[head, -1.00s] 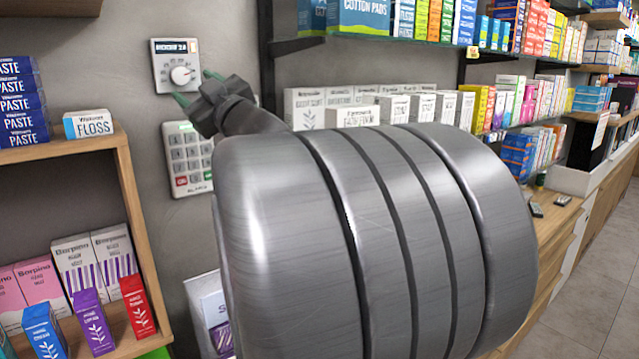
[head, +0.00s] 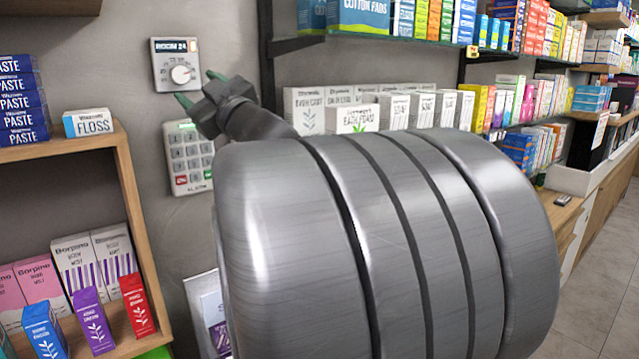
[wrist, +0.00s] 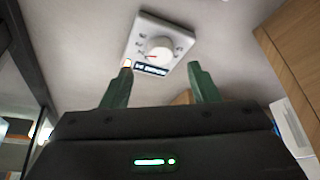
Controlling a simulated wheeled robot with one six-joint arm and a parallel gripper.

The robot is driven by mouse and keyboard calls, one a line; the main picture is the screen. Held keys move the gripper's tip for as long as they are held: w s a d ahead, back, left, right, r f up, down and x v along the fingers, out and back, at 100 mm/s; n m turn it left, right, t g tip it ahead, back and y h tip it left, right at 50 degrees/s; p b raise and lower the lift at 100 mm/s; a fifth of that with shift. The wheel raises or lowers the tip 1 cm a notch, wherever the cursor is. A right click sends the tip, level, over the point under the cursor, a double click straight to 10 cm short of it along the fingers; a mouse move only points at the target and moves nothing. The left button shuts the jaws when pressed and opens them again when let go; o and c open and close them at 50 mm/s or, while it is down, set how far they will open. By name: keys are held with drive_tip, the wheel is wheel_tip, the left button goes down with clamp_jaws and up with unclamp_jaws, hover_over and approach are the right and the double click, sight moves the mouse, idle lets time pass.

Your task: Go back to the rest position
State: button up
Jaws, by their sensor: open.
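My gripper (head: 199,88) is in front of the grey wall, just below and right of the dial panel (head: 175,64) in the head view. Its two green fingers are apart with nothing between them. In the wrist view my gripper (wrist: 160,88) shows both fingers spread, and the dial panel (wrist: 158,46) with its white knob lies beyond the fingertips. I see no contact between the fingers and the panel. My own large grey arm links hide much of the middle of the head view.
An alarm keypad (head: 186,158) is on the wall below the dial. A wooden shelf (head: 125,190) with boxes stands at the left. White boxes (head: 350,118) stand on a shelf behind my arm. Stocked shelves and a counter run along the right. Open floor (head: 600,270) shows at the lower right.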

drive_tip(key=p+x, duration=0.1)
drive_tip(key=x, duration=0.4)
drive_tip(key=shift+w+a+r, duration=0.2)
drive_tip(key=shift+a, duration=0.05)
drive_tip(key=shift+a+f+m+b, duration=0.15)
drive_tip(key=shift+f+m+b, duration=0.25)
drive_tip(key=shift+b, duration=0.15)
drive_tip(key=shift+s+m+t+h+b, duration=0.2)
drive_tip(key=shift+m+t+h+b, duration=0.35)
drive_tip(key=shift+m, duration=0.65)
drive_tip(key=shift+m+t+b, duration=0.55)
drive_tip(key=shift+m+b, duration=0.1)
drive_tip(key=shift+m, duration=0.25)
drive_tip(key=shift+r+m+t+h, duration=0.1)
drive_tip(key=shift+m+t+h, duration=0.3)
drive_tip(key=shift+m, duration=0.5)
drive_tip(key=shift+r+m+t+h, duration=0.15)
drive_tip(key=shift+m+t+h, duration=0.25)
drive_tip(key=shift+m, duration=0.5)
drive_tip(key=b, duration=0.5)
approach(181, 77)
drive_tip(key=v, duration=0.5)
drive_tip(key=shift+s, duration=0.1)
